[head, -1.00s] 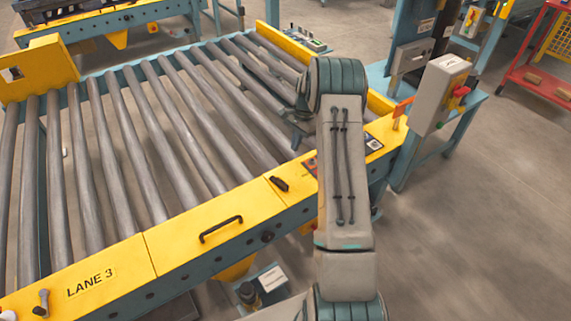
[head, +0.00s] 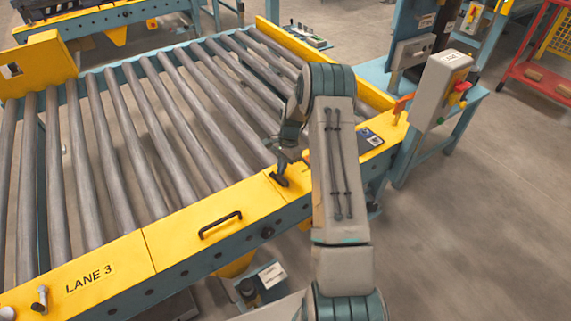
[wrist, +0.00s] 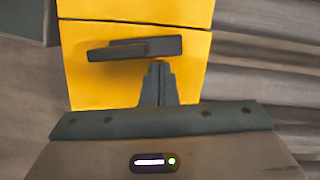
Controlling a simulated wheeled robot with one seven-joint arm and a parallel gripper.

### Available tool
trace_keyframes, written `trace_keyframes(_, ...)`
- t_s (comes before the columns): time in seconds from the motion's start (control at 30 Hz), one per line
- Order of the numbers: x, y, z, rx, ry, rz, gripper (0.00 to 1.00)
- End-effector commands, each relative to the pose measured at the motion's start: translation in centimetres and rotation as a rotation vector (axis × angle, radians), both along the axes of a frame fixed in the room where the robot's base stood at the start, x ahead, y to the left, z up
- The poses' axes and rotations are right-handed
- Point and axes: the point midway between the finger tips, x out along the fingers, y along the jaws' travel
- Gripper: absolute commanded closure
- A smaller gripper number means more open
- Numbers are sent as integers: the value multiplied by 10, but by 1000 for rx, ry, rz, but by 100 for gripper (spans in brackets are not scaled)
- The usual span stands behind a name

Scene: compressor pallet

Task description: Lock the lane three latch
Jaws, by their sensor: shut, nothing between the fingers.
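The lane three latch is a small dark lever on a dark plate, mounted on the yellow rail. In the wrist view the latch (wrist: 135,48) lies across the rail, its lever nearly in line with its plate. In the head view the latch (head: 279,180) sits at a seam in the rail, partly covered by my gripper. My gripper (wrist: 159,68) is shut and empty, its fingertips beside the latch's right half. I cannot tell whether they touch it. In the head view my gripper (head: 284,165) is low over the rail's inner edge, partly hidden by my arm.
The yellow rail (head: 195,236) carries a "LANE 3" label (head: 90,280) and a black grab handle (head: 220,224). Rollers (head: 150,130) lie behind it. A grey control box (head: 440,88) with a red knob stands right of my arm. Open floor lies at the lower right.

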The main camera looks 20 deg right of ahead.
Motion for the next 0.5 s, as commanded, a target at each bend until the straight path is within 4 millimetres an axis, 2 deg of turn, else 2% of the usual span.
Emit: trace_keyframes(0.5,1,2,0,-1,-1,37,100)
